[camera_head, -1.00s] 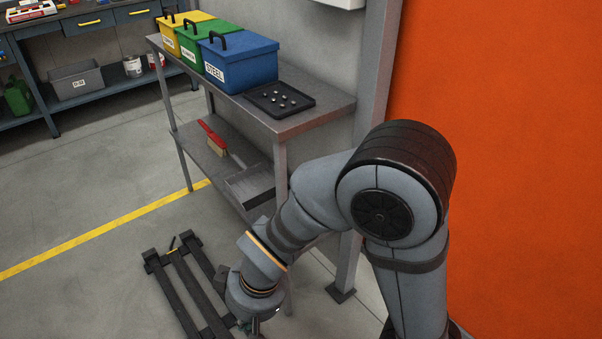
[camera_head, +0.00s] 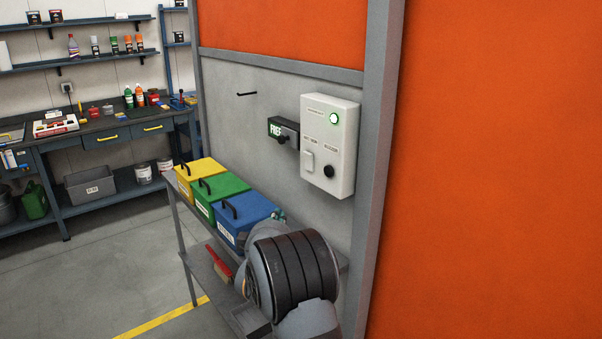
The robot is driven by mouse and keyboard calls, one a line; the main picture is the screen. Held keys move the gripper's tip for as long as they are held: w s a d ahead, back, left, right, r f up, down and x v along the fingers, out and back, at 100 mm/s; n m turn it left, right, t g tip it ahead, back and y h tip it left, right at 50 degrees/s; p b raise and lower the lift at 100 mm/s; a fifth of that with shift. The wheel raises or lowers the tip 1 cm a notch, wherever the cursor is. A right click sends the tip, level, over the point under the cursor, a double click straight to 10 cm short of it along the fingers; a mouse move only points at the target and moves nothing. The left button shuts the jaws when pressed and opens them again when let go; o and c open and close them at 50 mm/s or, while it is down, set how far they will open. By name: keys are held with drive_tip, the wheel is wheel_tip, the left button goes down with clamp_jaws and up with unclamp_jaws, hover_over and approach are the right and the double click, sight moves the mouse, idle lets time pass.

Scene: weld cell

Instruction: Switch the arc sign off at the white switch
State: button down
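A white control box (camera_head: 343,150) is on the grey wall panel. A white switch (camera_head: 307,161) is at its lower left, under a small label too fine to read. Left of the box is a dark sign (camera_head: 274,128) with lit green letters, partly covered by a black part. My arm fills the lower middle, below the box. A small grey-green part, perhaps of my gripper (camera_head: 278,217), shows above the arm's big joint. The rest of the gripper is hidden, so its fingers cannot be made out. Nothing of my arm touches the switch.
The box also has a black knob (camera_head: 328,172) and a lit green lamp (camera_head: 334,118). Yellow (camera_head: 201,168), green (camera_head: 222,186) and blue (camera_head: 249,211) bins stand on a shelf below. A grey post (camera_head: 378,170) and orange panel (camera_head: 480,170) are at right.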

wheel_tip(320, 180, up, 8)
drive_tip(key=d+n+t+h, duration=0.1)
drive_tip(key=n+t, duration=0.2)
drive_tip(key=n, duration=0.4)
drive_tip(key=shift+w+d+f, duration=0.15)
drive_tip(key=shift+d+f, duration=0.05)
drive_tip(key=shift+d, duration=0.1)
drive_tip(key=p, duration=0.6)
approach(308, 161)
drive_tip(key=w+a, duration=0.3)
drive_tip(key=a, duration=0.1)
drive_tip(key=shift+w+d+r+p, duration=0.25)
drive_tip(key=shift+w+d+p, duration=0.3)
drive_tip(key=shift+w, duration=0.35)
drive_tip(key=shift+w+d+r+p, duration=0.35)
drive_tip(key=shift+w+d, duration=0.3)
drive_tip(key=shift+w, duration=0.25)
